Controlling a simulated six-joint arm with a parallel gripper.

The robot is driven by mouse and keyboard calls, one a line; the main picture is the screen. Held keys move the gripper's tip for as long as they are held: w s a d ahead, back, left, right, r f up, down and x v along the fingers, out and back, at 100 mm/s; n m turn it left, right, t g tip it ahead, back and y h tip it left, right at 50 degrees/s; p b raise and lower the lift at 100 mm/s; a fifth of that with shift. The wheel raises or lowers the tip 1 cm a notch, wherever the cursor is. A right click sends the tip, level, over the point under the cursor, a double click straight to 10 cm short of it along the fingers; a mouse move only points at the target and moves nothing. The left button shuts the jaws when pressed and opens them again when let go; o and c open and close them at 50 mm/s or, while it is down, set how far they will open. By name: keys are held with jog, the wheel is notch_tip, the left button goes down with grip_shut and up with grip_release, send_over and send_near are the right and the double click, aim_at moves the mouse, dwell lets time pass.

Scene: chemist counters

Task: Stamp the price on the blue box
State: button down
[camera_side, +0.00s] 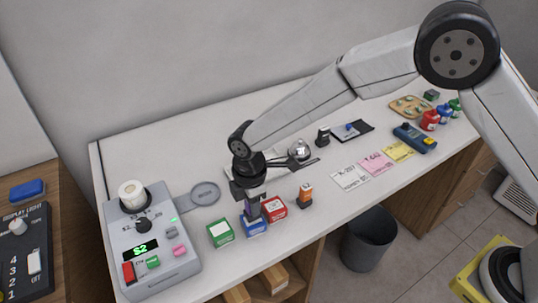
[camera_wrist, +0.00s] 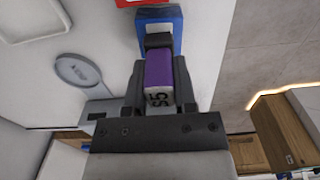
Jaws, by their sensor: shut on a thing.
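My gripper (camera_side: 250,196) points down and is shut on a purple stamp (camera_wrist: 159,72) with a black end and a marking that looks like "$5". The stamp (camera_side: 252,211) is upright right over the blue box (camera_side: 256,230). In the wrist view the black end of the stamp covers part of the box's pale label, and the blue box (camera_wrist: 177,32) shows around it. I cannot tell whether the stamp touches the box. The blue box stands on the white counter between a green box (camera_side: 220,233) and a red box (camera_side: 274,208).
An orange stamp (camera_side: 305,196) stands right of the red box. A grey price machine (camera_side: 155,250) showing "$2" stands at the left. Price notes (camera_side: 376,163) and a card terminal (camera_side: 415,138) lie to the right. A bin (camera_side: 368,240) stands below the counter's front edge.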

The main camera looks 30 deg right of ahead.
jog(key=shift+f, duration=0.5)
dwell(1.4)
jog(key=shift+r, duration=0.15)
jog(key=shift+r, duration=3.4)
